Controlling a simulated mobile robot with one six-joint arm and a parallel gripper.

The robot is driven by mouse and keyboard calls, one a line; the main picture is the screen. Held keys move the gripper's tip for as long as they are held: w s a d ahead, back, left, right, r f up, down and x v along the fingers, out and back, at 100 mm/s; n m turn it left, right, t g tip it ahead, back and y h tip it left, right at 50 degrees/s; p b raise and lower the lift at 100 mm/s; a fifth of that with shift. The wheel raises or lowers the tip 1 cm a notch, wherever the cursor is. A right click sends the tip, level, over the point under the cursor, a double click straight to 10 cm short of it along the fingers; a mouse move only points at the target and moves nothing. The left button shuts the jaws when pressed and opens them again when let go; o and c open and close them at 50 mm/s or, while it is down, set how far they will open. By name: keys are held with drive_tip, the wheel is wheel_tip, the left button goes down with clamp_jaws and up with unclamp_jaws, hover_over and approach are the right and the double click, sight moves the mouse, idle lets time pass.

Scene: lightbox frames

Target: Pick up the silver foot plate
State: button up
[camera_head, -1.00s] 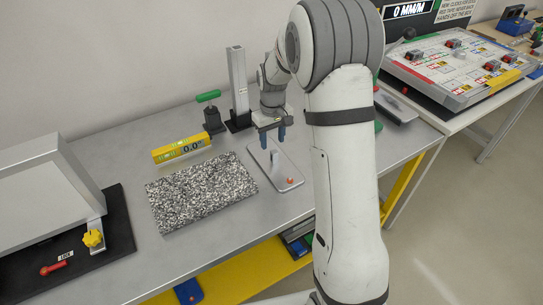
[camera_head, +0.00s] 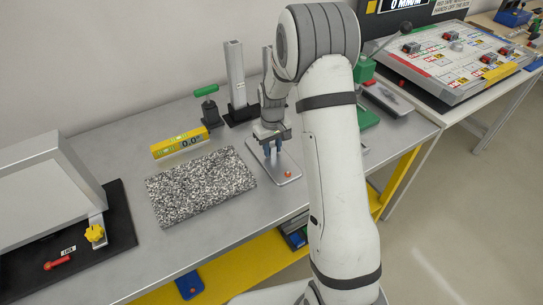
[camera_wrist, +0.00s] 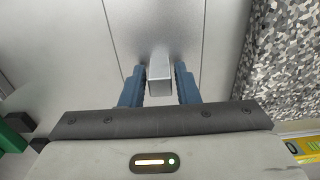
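The silver foot plate (camera_head: 276,173) is a flat rounded plate with a short upright silver post, lying on the grey bench. In the wrist view, the post (camera_wrist: 160,76) stands between the two fingers (camera_wrist: 160,85), with the plate (camera_wrist: 128,25) below. The fingers are apart, close to the post's sides; no firm grip shows.
A speckled granite slab (camera_head: 200,187) lies left of the plate, with a yellow level (camera_head: 180,143) behind it. A grey upright column (camera_head: 236,75) and a green-handled tool (camera_head: 209,105) stand behind. A green-based device (camera_head: 366,112) is to the right.

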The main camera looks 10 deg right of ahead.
clamp_jaws()
drive_tip(key=shift+r, duration=0.15)
